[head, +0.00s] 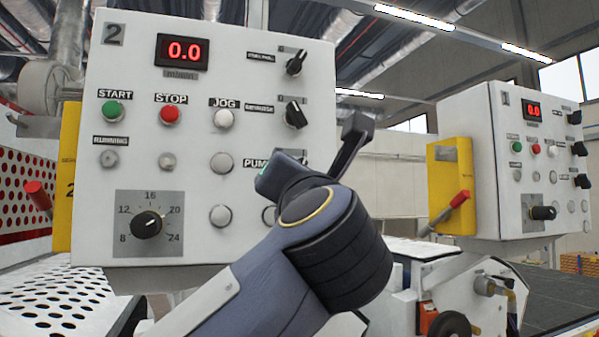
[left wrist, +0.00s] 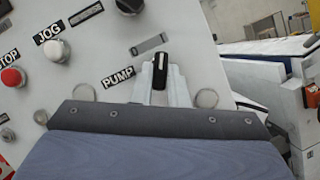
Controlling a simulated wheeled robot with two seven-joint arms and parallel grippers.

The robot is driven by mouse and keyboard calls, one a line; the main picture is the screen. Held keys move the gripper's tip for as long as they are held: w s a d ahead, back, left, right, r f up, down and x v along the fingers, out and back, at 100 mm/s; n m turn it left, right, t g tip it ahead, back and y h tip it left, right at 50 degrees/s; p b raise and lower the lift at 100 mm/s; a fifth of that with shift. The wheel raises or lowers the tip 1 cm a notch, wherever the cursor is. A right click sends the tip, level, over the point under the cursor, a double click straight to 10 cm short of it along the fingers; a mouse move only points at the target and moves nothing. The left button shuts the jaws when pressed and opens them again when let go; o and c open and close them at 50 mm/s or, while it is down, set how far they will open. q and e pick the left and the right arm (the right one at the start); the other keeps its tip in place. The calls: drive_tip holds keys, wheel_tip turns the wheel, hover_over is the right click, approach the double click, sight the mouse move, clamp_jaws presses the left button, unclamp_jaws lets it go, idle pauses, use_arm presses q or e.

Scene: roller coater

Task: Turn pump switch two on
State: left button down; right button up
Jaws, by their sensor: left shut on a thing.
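Control panel 2 (head: 260,75) fills the left and middle of the head view, with a red display (head: 183,51) reading 0.0. Its PUMP label (head: 255,162) is partly visible, but my left arm hides the pump switch there. In the left wrist view, the pump switch (left wrist: 161,70) is a black knob with a white stripe pointing roughly up in the picture, right of the PUMP label (left wrist: 118,77). My left gripper (left wrist: 160,84) has its pale fingers on both sides of this knob, shut on it. My right gripper is not in view.
Panel 2 also carries a green START button (head: 113,110), a red STOP button (head: 170,114), a white JOG button (head: 223,118) and a large dial (head: 147,224). A similar panel 1 (head: 480,150) stands farther right. A yellow box (head: 450,185) with a red handle is on its side.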

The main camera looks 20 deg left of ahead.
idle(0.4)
use_arm(q)
drive_tip(key=c, duration=1.4)
unclamp_jaws()
drive_tip(key=shift+c, duration=0.2)
drive_tip(key=b+v, duration=0.2)
drive_tip(key=v, duration=0.6)
drive_tip(key=shift+b, duration=0.3)
drive_tip(key=shift+w, duration=0.1)
